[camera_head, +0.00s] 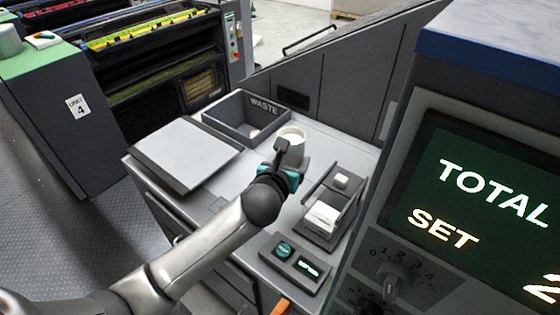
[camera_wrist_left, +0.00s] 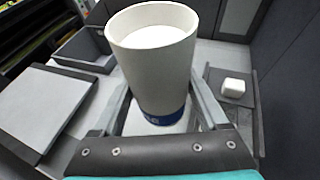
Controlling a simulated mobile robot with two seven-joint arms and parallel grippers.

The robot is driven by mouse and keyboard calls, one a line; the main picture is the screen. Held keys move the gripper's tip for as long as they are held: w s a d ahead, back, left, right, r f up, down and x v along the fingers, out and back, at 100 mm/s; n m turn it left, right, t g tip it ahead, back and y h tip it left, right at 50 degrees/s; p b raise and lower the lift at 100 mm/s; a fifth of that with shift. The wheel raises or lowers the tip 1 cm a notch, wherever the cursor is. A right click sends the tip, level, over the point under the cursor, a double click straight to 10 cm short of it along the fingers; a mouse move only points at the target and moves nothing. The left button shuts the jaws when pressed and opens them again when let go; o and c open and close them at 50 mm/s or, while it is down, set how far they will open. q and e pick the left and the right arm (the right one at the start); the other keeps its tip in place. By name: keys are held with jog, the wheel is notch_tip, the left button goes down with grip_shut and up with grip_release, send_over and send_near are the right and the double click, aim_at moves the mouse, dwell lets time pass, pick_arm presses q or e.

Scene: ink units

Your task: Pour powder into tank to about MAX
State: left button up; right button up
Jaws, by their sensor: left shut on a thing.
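My left gripper (camera_head: 287,160) is shut on a white cup (camera_head: 292,138) above the grey worktop. In the left wrist view the cup (camera_wrist_left: 155,75) stands roughly upright between the two fingers (camera_wrist_left: 165,108), with a blue band near its base. White powder (camera_wrist_left: 157,36) shows inside the cup, below the rim. I cannot tell whether the cup's base touches the surface under it. I cannot make out a tank or a MAX mark in either view. My right gripper is not in view.
A grey bin marked WASTE (camera_head: 236,128) stands behind the cup. A flat grey panel (camera_head: 187,152) lies to the left. A large console (camera_head: 480,100) fills the right side.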

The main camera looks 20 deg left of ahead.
pick_arm(q)
jog(key=f, duration=0.1)
jog(key=w+d+f+h+b, duration=0.1)
jog(key=shift+w+d+f+m, duration=0.15)
jog(key=shift+d+f+m, duration=0.15)
jog(key=shift+m, duration=0.1)
jog(key=shift+d+f+m+y+b, duration=0.15)
jog(key=shift+f+m+y+b, duration=0.4)
jog(key=shift+f+b, duration=0.3)
jog(key=shift+s+d+m+t, duration=0.15)
jog(key=shift+s+m+t, duration=0.05)
jog(key=shift+m+t, duration=0.2)
jog(key=shift+d+r+m+y+p, duration=0.25)
jog(key=shift+r+m+y+p, duration=0.1)
jog(key=shift+r, duration=0.05)
jog(key=shift+s+d+r+m+t, duration=0.15)
jog(key=shift+m+t, duration=0.15)
jog(key=shift+t, duration=0.1)
jog(key=shift+s+d+r+m+y, duration=0.1)
jog(key=shift+d+r+m+y, duration=0.1)
jog(key=shift+d+m+y, duration=0.15)
jog(key=shift+a+t, duration=0.1)
jog(key=shift+t, duration=0.2)
